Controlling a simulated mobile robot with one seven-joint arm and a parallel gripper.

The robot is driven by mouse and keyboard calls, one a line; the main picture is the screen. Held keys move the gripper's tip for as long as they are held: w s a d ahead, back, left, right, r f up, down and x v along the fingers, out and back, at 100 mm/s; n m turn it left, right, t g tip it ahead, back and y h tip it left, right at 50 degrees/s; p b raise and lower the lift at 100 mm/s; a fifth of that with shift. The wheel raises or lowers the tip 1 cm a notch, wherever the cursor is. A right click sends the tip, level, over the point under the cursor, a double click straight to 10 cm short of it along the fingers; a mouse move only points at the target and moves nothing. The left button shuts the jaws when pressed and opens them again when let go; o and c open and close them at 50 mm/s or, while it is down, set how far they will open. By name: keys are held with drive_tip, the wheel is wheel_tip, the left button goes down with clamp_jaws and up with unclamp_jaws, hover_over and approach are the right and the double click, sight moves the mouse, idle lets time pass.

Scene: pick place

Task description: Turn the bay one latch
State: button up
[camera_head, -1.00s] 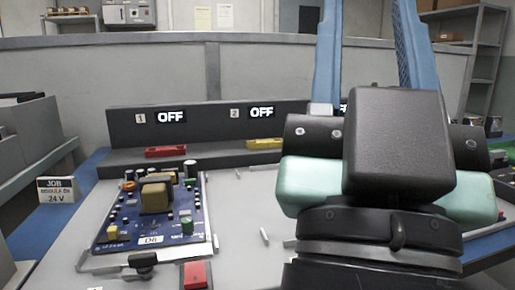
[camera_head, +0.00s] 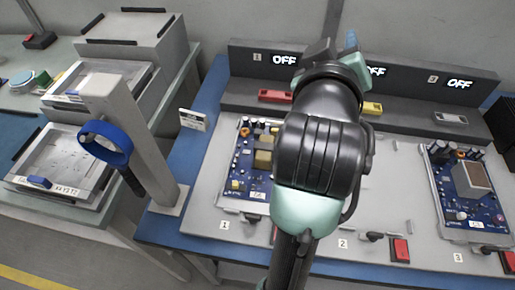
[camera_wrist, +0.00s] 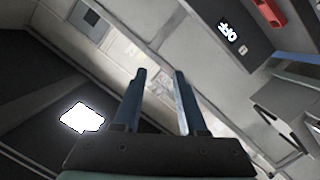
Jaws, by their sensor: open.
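The bay one latch (camera_head: 253,218) is a small dark handle at the front edge of bay one, right of the "1" label, in the head view. The blue circuit board of bay one (camera_head: 242,163) lies behind it, partly hidden by my arm. My gripper (camera_wrist: 160,72) shows two blue fingers, spread apart with nothing between them, in the wrist view. In the head view my arm reaches over the bench and hides most of the gripper. The gripper is up near the display panel, apart from the latch. The latch is not seen in the wrist view.
The display panel (camera_head: 245,60) shows OFF for the bays; one OFF display also shows in the wrist view (camera_wrist: 229,33). Red (camera_head: 275,96) and yellow (camera_head: 372,108) handles lie below. Bay three holds another board (camera_head: 463,190). A post with a blue ring (camera_head: 106,142) stands left.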

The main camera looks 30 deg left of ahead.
wheel_tip(320, 180, down, 2)
drive_tip(key=a+n+g+p, duration=0.2)
drive_tip(key=g+p, duration=0.1)
drive_tip(key=p, duration=0.2)
drive_tip(key=n+g+h+p, duration=0.2)
drive_tip(key=n+g+p, duration=0.95)
drive_tip(key=p, duration=0.75)
approach(253, 216)
drive_tip(key=shift+m+g, duration=0.65)
drive_tip(key=shift+g, duration=0.1)
drive_tip(key=f, duration=0.2)
drive_tip(key=w+f, duration=0.1)
drive_tip(key=f, duration=0.5)
drive_tip(key=shift+w+a, duration=0.1)
drive_tip(key=shift+w, duration=0.05)
drive_tip(key=shift+c, duration=0.2)
clamp_jaws()
